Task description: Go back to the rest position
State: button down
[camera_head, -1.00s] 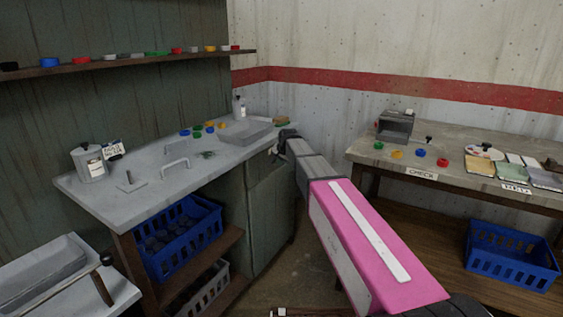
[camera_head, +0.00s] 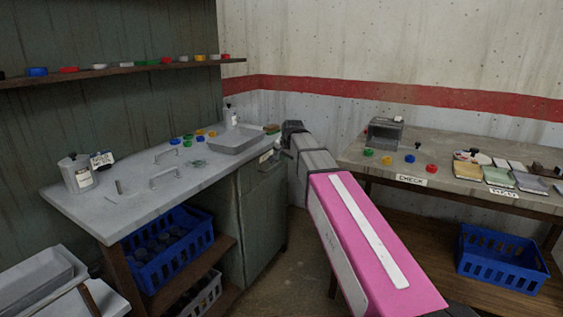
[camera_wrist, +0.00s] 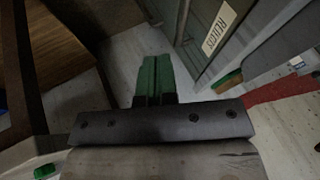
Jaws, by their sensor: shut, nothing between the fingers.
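My gripper shows in the wrist view (camera_wrist: 157,80) as two green fingers pressed together with nothing between them. It points over the floor beside a grey-green cabinet face. In the head view my pink and grey arm stretches from the lower right toward the gap between the left counter and the right bench. Its dark wrist end (camera_head: 292,128) is near the right corner of the counter (camera_head: 100,198). The fingertips are hard to make out there.
The counter carries a grey tray (camera_head: 235,140), handles, a white canister (camera_head: 76,173) and coloured caps. The right bench (camera_head: 440,180) holds a grey box (camera_head: 385,132), caps and colour samples. Blue crates stand below left (camera_head: 168,250) and right (camera_head: 502,262). Floor between is open.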

jog(key=s+d+f+n+g, duration=0.1)
jog(key=s+d+f+g, duration=0.1)
jog(key=s+d+f, duration=0.3)
jog(key=s+d+f+n+g+h, duration=0.1)
jog(key=s+d+f, duration=0.5)
jog(key=s+f, duration=0.8)
jog(key=s+d+f+n+g+h, duration=0.1)
jog(key=s+d+f+n+g, duration=0.2)
jog(key=s+d+f, duration=0.3)
jog(key=s+f, duration=0.4)
